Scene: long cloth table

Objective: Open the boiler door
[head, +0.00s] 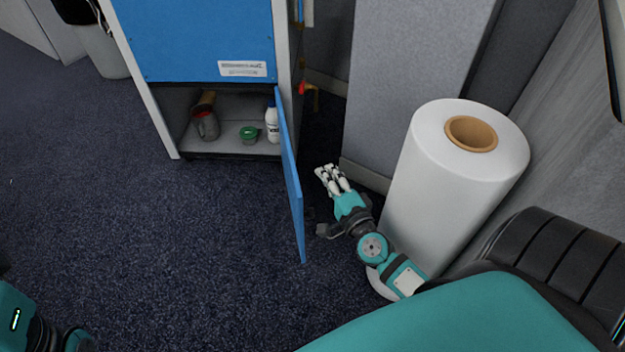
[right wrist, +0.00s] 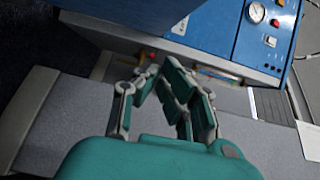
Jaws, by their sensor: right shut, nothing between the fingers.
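The boiler (head: 200,38) is a blue and grey cabinet at the top of the head view; its blue front also shows in the right wrist view (right wrist: 224,38). Its lower blue door (head: 291,180) stands wide open, hinged on the right, showing the compartment. My right gripper (head: 328,172) is to the right of the door, apart from it, shut and empty. In the right wrist view its fingers (right wrist: 160,75) are together in front of the grey panel and boiler side. Part of my left arm shows at the bottom left of the head view; its gripper is out of view.
A large white roll (head: 440,185) stands close to my right arm. A grey panel (head: 405,90) stands behind the gripper. The carpet left of the door is clear.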

